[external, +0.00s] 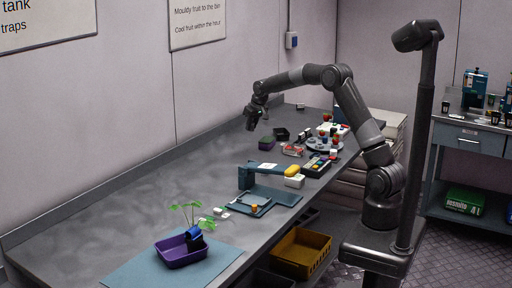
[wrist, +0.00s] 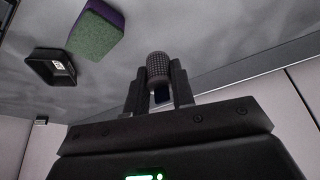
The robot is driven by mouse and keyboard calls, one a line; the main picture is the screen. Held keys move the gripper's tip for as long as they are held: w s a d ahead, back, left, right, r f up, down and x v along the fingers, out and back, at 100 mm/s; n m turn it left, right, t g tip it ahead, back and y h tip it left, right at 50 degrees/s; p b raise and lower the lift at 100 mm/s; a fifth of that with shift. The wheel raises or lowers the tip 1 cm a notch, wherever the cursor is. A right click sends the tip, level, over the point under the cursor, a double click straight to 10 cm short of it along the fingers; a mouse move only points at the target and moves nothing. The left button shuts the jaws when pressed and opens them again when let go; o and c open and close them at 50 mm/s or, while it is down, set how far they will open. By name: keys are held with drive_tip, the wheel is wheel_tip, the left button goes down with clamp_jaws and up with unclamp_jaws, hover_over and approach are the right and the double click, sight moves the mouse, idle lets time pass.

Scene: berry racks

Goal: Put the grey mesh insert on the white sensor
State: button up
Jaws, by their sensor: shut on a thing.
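My gripper (external: 251,122) is raised over the far part of the long grey bench, near the wall. In the wrist view my gripper (wrist: 158,88) is shut on a rounded grey mesh insert (wrist: 157,66), which stands up between the two fingers. A small dark piece shows below the insert between the fingers. I cannot make out the insert in the external view. I cannot tell for sure which thing is the white sensor. A small pale item (external: 300,106) stands at the far end of the bench, and a white block (external: 295,181) stands nearer the front edge.
Several small items crowd the bench's right side. A purple tub (external: 181,252) with a plant stands at the near end. The bench's left middle is clear.

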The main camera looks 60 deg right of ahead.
drive_tip(key=shift+s+d+r, duration=0.25)
drive_tip(key=shift+s, duration=0.1)
drive_tip(key=s+a+r+n+g+y, duration=0.15)
drive_tip(key=s+a+n, duration=0.35)
drive_tip(key=s, duration=0.8)
drive_tip(key=s+a+r+n+g+y, duration=0.1)
drive_tip(key=s+a+n+y, duration=0.1)
drive_tip(key=s+n, duration=0.8)
drive_tip(key=s+a+r+n+g+y, duration=0.15)
drive_tip(key=s+a+n, duration=0.25)
drive_tip(key=s, duration=1.1)
drive_tip(key=t, duration=0.1)
approach(295, 181)
drive_tip(key=shift+w+f+y, duration=0.15)
drive_tip(key=shift+w+f, duration=0.1)
drive_tip(key=shift+w, duration=0.3)
drive_tip(key=shift+w+f+y, duration=0.15)
drive_tip(key=shift+w+f, duration=0.1)
drive_tip(key=shift+w, duration=0.3)
drive_tip(key=shift+a+f, duration=0.1)
drive_tip(key=shift+f, duration=2)
drive_tip(key=o, duration=0.5)
drive_tip(key=shift+f, duration=0.1)
drive_tip(key=shift+c, duration=0.2)
drive_tip(key=o, duration=0.5)
drive_tip(key=shift+c, duration=0.2)
